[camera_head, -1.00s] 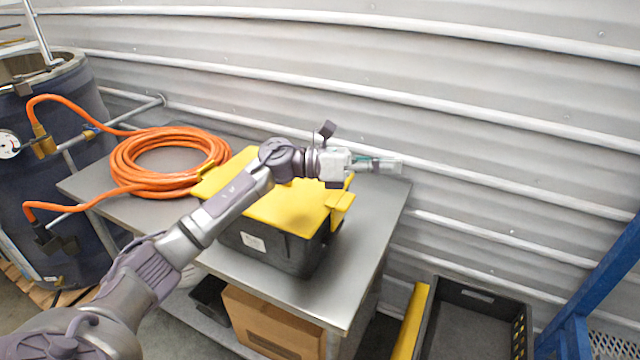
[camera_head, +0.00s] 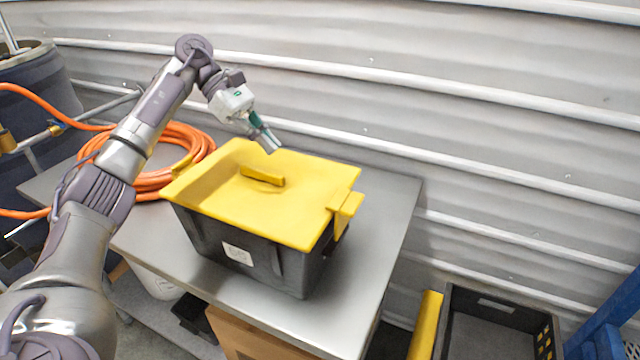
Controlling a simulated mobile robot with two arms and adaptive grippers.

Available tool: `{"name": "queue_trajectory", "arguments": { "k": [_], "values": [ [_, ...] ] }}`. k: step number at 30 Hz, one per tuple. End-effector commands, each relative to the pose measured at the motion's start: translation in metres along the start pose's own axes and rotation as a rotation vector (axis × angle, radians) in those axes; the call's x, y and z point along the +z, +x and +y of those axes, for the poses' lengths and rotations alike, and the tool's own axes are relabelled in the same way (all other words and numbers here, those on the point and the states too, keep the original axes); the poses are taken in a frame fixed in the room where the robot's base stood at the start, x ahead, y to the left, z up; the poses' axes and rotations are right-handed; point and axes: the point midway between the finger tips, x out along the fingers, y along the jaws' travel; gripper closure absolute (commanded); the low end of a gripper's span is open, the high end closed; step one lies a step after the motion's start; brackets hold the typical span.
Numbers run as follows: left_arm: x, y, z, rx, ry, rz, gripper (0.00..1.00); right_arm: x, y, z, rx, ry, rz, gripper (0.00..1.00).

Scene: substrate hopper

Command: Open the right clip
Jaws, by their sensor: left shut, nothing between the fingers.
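A black box (camera_head: 215,235) with a yellow lid (camera_head: 235,195) stands on the grey metal table. The lid has a raised yellow handle (camera_head: 262,176) in its middle. The right yellow clip (camera_head: 345,210) sticks out from the box's right side, and I cannot tell for sure whether it is latched. Another yellow clip (camera_head: 182,162) shows at the lid's left edge. My left gripper (camera_head: 270,147) is shut and empty, above the back edge of the lid, pointing down and right, well away from the right clip. My right gripper is not in view.
An orange hose coil (camera_head: 185,145) lies on the table (camera_head: 385,215) left of the box. A corrugated wall (camera_head: 480,130) rises close behind. A black crate (camera_head: 500,305) stands low at the right. The tabletop right of the box is clear.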

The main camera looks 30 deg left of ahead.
Motion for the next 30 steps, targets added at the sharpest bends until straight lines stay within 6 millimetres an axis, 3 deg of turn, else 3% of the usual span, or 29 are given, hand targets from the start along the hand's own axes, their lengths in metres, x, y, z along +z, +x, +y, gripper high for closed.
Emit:
{"name": "queue_trajectory", "arguments": {
  "k": [3, 8, 15, 21, 30],
  "values": [
    [0.0, 0.002, 0.0, -0.001, -0.001, 0.0, 1.0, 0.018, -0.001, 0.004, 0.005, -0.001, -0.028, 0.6],
    [0.0, 0.014, 0.0, -0.003, -0.001, 0.001, 1.0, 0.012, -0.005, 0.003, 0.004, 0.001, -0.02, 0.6],
    [0.002, 0.06, -0.001, -0.007, -0.003, -0.001, 1.0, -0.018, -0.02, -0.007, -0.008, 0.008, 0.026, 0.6],
    [0.003, 0.101, -0.001, -0.006, -0.002, -0.002, 1.0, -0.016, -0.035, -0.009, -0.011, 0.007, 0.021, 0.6],
    [0.027, 0.127, 0.0, -0.002, -0.001, -0.002, 1.0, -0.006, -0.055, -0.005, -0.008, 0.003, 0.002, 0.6]
  ]
}}
